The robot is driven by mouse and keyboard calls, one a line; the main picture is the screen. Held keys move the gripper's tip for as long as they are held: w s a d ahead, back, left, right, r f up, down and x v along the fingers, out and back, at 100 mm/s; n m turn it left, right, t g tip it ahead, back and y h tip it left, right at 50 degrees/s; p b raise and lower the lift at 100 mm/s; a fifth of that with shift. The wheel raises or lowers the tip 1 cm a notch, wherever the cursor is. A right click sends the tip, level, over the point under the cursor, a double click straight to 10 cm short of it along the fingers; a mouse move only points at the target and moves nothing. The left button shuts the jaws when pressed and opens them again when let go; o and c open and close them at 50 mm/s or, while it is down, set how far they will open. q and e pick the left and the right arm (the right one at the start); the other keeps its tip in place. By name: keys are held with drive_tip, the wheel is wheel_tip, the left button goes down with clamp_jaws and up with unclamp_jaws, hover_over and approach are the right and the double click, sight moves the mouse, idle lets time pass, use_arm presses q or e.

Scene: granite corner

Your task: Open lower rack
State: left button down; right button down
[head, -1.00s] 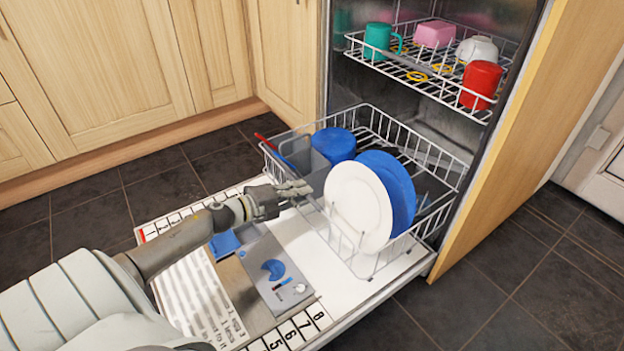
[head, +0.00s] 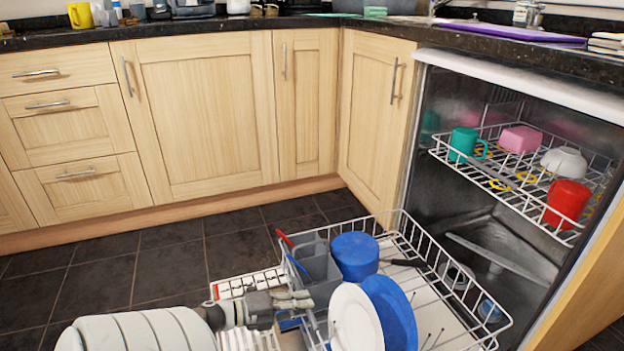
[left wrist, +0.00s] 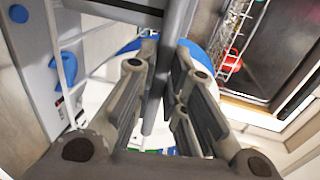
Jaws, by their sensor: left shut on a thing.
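The lower rack (head: 440,255) of the dishwasher is a white wire basket. It stands out over the open door, clear of much of the tub. It holds a white plate (head: 354,318), a blue plate (head: 390,308), a blue bowl-like item (head: 354,256) and a grey cutlery basket (head: 318,268). My left gripper (head: 298,299) is shut at the rack's front side, beside the cutlery basket. In the left wrist view its fingers (left wrist: 166,62) close around a grey upright part at the rack; the exact contact is partly hidden. My right gripper is not in view.
The upper rack (head: 510,175) carries a green mug (head: 462,145), a pink block-like item (head: 519,139), a white bowl (head: 564,163) and a red cup (head: 567,201). Closed wooden cabinets (head: 205,115) line the left and back. Dark tiled floor (head: 165,262) is free in front of them.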

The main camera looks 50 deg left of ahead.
use_arm(q)
drive_tip(key=shift+s, duration=0.2)
drive_tip(key=c, duration=1.5)
unclamp_jaws()
drive_tip(key=v, duration=1.2)
